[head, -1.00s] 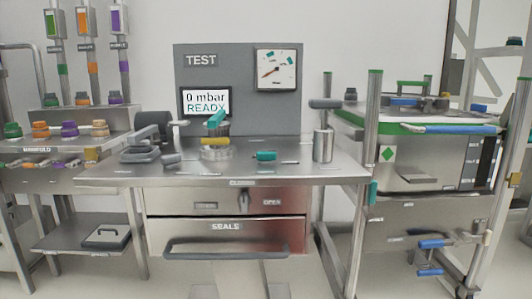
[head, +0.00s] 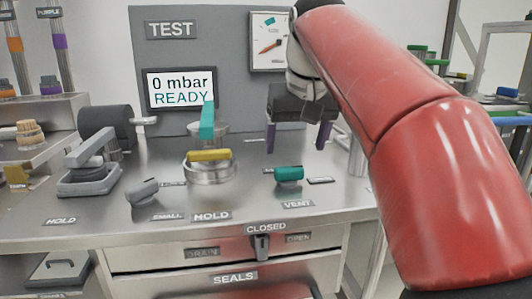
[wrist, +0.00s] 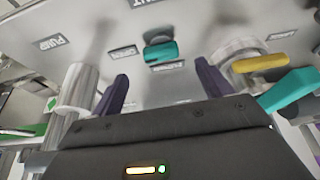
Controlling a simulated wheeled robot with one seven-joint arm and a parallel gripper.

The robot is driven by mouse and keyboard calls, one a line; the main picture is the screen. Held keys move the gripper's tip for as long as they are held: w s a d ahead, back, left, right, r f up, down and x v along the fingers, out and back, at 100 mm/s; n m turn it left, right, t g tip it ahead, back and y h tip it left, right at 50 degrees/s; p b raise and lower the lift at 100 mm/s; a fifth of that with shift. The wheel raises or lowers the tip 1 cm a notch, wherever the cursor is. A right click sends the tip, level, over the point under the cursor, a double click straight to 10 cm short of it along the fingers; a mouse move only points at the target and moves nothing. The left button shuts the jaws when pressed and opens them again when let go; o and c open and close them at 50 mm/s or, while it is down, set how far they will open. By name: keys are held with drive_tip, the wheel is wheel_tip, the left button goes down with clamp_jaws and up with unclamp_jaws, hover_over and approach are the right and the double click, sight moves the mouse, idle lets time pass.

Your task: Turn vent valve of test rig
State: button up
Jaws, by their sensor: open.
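The vent valve (head: 289,174) is a small teal handle on a short base on the steel bench top, behind the VENT label (head: 298,204). In the wrist view the teal handle (wrist: 160,52) lies ahead of and between the two fingers. My gripper (head: 297,138) is open and empty, its dark purple fingers pointing down above and behind the valve in the head view. The fingers are apart from the handle. The red arm hides part of the bench's right side.
A round fixture with a yellow handle (head: 209,156) and a taller teal lever (head: 207,120) stand left of the valve. A grey clamp (head: 90,160) is farther left. The screen (head: 181,90) reads 0 mbar READY. A grey post (wrist: 76,88) shows left in the wrist view.

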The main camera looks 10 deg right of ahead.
sight(290, 168)
drive_tip(key=b+x, duration=0.1)
drive_tip(key=x, duration=0.2)
drive_tip(key=b+x, duration=0.1)
drive_tip(key=x, duration=0.3)
drive_tip(key=shift+w+f, duration=0.15)
drive_tip(key=shift+w, duration=0.2)
drive_tip(key=c, duration=1)
